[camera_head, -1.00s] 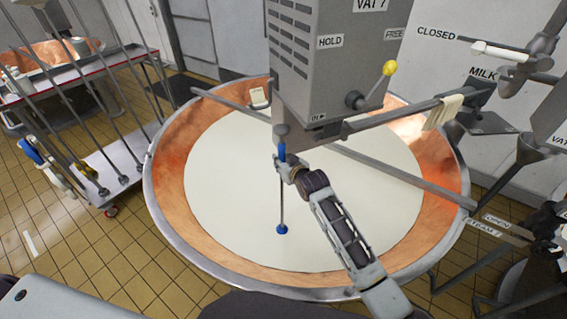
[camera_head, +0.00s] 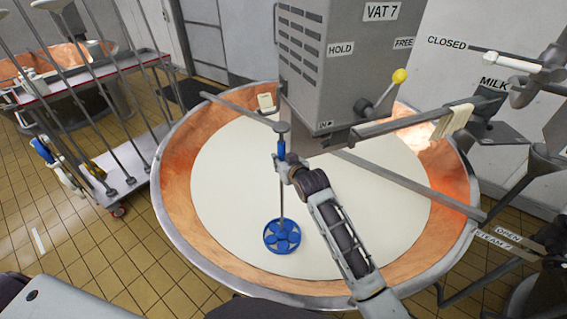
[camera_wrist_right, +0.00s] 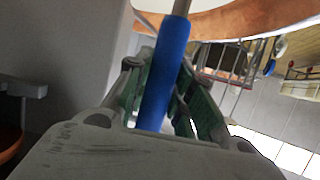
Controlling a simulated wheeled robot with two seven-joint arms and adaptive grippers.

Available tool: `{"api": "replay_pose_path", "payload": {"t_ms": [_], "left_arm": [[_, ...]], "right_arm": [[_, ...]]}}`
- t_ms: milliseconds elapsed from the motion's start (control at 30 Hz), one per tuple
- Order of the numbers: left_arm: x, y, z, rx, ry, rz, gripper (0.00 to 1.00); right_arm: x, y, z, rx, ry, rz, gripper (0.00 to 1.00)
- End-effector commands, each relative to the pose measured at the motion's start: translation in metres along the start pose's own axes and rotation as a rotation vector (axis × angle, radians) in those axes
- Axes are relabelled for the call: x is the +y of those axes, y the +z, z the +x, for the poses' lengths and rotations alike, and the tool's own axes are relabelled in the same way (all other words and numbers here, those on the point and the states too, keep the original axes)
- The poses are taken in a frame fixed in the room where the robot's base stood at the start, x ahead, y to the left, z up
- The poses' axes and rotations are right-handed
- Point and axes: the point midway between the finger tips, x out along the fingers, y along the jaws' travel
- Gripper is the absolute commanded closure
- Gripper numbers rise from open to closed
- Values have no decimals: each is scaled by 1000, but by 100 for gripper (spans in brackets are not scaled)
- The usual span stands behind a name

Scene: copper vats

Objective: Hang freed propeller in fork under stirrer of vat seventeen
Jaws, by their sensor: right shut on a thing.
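The propeller (camera_head: 282,236) is blue and ring-shaped, at the lower end of a thin rod that hangs about upright over the white milk. My right gripper (camera_head: 284,164) is shut on the rod's blue grip, which also shows between the green-padded fingers in the right wrist view (camera_wrist_right: 164,75). A grey disc (camera_head: 281,127) tops the rod, close to the lower left of the grey stirrer housing (camera_head: 340,60), which is labelled VAT 7. I cannot make out the fork clearly or tell whether the disc touches it. My left gripper is out of view.
The copper vat (camera_head: 178,190) surrounds the milk, crossed by a grey bar (camera_head: 400,177). A yellow-knobbed lever (camera_head: 380,95) on the housing points up toward FREE. A cart (camera_head: 122,165) with upright rods stands left; valves and pipes crowd the right.

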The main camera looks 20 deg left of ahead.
Motion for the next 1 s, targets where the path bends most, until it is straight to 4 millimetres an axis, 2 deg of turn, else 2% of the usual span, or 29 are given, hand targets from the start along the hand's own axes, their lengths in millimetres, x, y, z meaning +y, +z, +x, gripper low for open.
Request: {"api": "replay_pose_path", "payload": {"t_ms": [33,400,1000], "left_arm": [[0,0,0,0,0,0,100],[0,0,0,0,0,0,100],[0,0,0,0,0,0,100]], "right_arm": [[-2,-6,-2,8,-1,0,100],[-12,-19,-7,8,-1,-1,100],[-14,-24,-10,8,-1,-1,100]]}}
